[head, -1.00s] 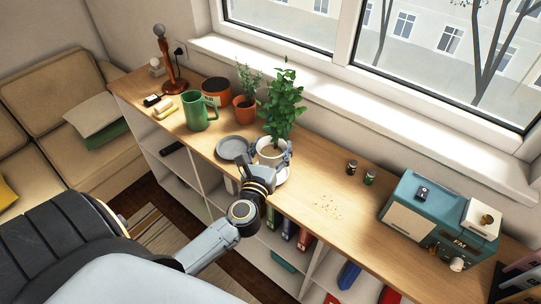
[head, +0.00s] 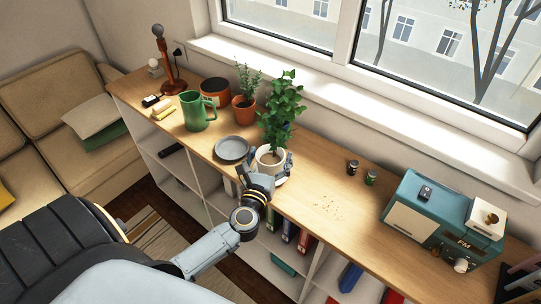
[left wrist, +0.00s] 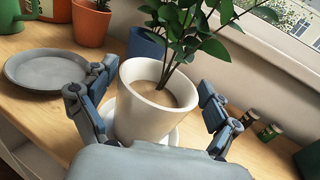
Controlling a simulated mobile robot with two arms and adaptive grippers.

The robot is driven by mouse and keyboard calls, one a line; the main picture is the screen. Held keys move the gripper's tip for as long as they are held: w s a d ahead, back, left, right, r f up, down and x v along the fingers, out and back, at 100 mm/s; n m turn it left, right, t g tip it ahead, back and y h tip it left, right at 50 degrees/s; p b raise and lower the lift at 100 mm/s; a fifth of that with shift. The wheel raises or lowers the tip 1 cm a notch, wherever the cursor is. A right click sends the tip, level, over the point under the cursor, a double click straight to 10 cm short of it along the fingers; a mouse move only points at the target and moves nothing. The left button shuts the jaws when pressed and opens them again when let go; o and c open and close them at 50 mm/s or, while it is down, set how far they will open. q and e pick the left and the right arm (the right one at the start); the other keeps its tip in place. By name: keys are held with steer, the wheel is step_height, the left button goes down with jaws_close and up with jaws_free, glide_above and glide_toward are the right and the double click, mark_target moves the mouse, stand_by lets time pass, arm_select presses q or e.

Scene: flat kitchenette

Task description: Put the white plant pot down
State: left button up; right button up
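The white plant pot (head: 270,160), with a leafy green plant in it, stands upright on the wooden shelf top. It also fills the middle of the left wrist view (left wrist: 150,112). A white saucer (left wrist: 172,138) shows under it, and the pot appears to rest on it; its far side is hidden. My left gripper (head: 264,172) is around the pot from the front, one finger on each side. In the left wrist view (left wrist: 158,98) the fingers are spread, with narrow gaps between them and the pot. My right gripper is not in view.
A grey plate (head: 232,149) lies just left of the pot. A terracotta pot (head: 243,113), a green mug (head: 197,112) and a blue pot (left wrist: 146,44) stand behind or to the left. Two small jars (head: 361,172) and a radio (head: 440,218) are to the right. Bare wood with crumbs lies between.

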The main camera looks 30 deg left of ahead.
arm_select(q)
steer(key=shift+r, duration=0.1)
steer(key=shift+r+p, duration=0.2)
steer(key=shift+p, duration=0.1)
steer(key=b+v, duration=0.4)
steer(key=v, duration=0.8)
